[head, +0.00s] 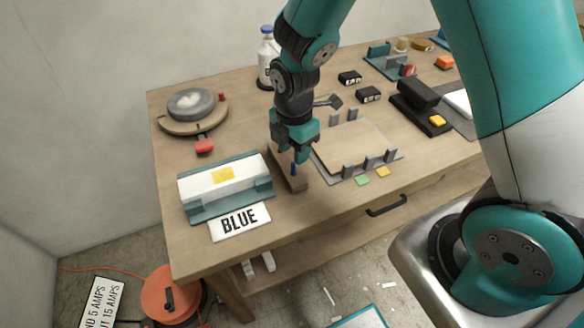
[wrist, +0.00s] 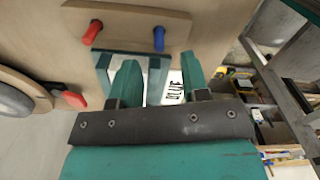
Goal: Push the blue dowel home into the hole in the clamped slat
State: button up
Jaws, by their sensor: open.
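The blue dowel (head: 293,169) stands upright in a brown wooden strip (head: 284,176) on the bench. In the wrist view the blue dowel (wrist: 158,39) and a red dowel (wrist: 92,32) stick up from that strip (wrist: 128,22). My gripper (head: 295,150) points down over the strip. In the wrist view my gripper (wrist: 159,68) is open and empty, with the blue dowel just beyond the gap between its fingertips. A white piece (head: 207,183) with a yellow patch sits in a teal clamp fixture (head: 190,211), left of the strip. I cannot see a hole in it.
A BLUE sign (head: 240,221) lies before the fixture. A round grey device (head: 193,105) with a red knob stands behind it. A board (head: 350,147) with grey posts lies right of my gripper. A bottle (head: 267,55) and black blocks stand farther back.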

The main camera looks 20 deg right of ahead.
aim_at(293, 166)
jog(key=shift+f+p, duration=0.8)
jog(key=shift+f, duration=2.15)
jog(key=shift+c, duration=0.4)
grip_shut()
